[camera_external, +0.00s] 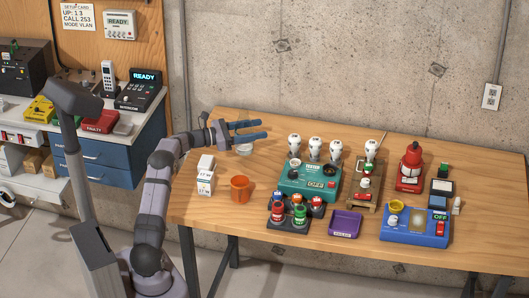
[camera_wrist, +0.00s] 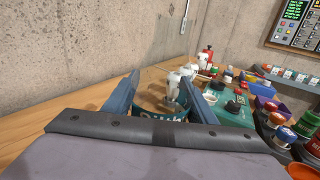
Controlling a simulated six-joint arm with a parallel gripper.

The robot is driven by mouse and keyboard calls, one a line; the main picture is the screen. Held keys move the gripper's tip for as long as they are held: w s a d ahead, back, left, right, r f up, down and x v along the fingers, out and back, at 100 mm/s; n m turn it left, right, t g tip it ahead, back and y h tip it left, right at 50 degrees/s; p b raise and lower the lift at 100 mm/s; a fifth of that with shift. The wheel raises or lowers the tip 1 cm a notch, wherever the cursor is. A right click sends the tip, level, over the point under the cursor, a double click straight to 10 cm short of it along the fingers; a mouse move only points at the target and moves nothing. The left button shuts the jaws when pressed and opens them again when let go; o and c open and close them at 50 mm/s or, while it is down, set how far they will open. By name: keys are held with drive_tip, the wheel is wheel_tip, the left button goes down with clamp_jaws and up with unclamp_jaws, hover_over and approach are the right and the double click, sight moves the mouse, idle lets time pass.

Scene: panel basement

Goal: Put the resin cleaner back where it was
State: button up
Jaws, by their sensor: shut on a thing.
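My gripper (camera_external: 250,131) is over the back left part of the wooden table, its two blue fingers pointing right. In the wrist view the fingers (camera_wrist: 163,90) close around a teal container with white lettering (camera_wrist: 160,117), mostly hidden behind my gripper's body. In the external view a small pale part (camera_external: 244,149) shows just below the fingers, seemingly the same container. I cannot read enough of the label to tell if it is the resin cleaner. I cannot tell whether its bottom touches the table.
White boxes (camera_external: 206,174) and an orange cup (camera_external: 240,188) stand in front of my gripper. A teal tester (camera_external: 294,180), white bulbs (camera_external: 315,148), a purple tray (camera_external: 345,222), a red device (camera_external: 410,170) and a blue device (camera_external: 400,234) are to the right. The back left table is clear.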

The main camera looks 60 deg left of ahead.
drive_tip(key=shift+f, duration=1.85)
drive_tip(key=shift+f, duration=0.1)
drive_tip(key=o, duration=1.2)
drive_tip(key=shift+o, duration=0.2)
drive_tip(key=shift+s, duration=0.1)
drive_tip(key=b+v, duration=0.2)
drive_tip(key=v, duration=1)
